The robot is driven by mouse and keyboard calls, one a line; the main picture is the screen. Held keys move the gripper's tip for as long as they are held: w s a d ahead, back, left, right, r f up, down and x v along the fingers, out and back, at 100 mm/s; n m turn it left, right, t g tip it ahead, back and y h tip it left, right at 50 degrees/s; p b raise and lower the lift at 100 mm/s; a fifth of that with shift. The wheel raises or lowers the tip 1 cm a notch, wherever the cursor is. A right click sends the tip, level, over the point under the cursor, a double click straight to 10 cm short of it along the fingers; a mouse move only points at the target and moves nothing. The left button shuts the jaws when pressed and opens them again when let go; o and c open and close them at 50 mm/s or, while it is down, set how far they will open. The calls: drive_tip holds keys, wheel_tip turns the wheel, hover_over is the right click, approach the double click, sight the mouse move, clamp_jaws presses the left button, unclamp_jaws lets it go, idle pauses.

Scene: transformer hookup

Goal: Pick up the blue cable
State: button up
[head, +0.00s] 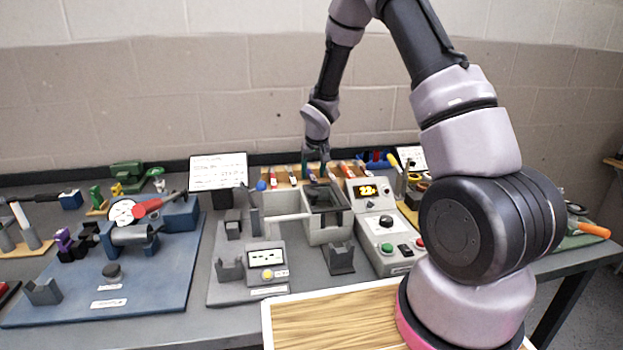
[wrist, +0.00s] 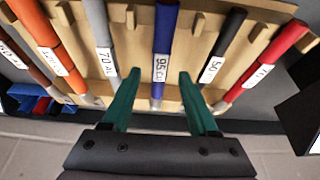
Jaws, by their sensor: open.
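The blue cable (wrist: 165,40) lies in a slot of a wooden rack, with a white label reading 95 on it, in the wrist view. My gripper (wrist: 158,75) is open, its two green fingers on either side of the blue cable, with a gap to each side. Whether the fingers are down at the cable's height is hard to tell. In the head view my gripper (head: 315,170) is at the wooden rack at the back of the bench, small and partly hidden.
Grey (wrist: 100,35), orange (wrist: 45,35), black (wrist: 222,45) and red (wrist: 265,65) cables lie in neighbouring slots of the wooden rack (wrist: 190,50). In the head view, a grey box with an open top (head: 325,228) and a control unit (head: 383,235) stand in front of the rack.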

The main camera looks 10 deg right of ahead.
drive_tip(key=shift+w+f, duration=0.25)
drive_tip(key=shift+f, duration=0.3)
clamp_jaws()
idle(1.0)
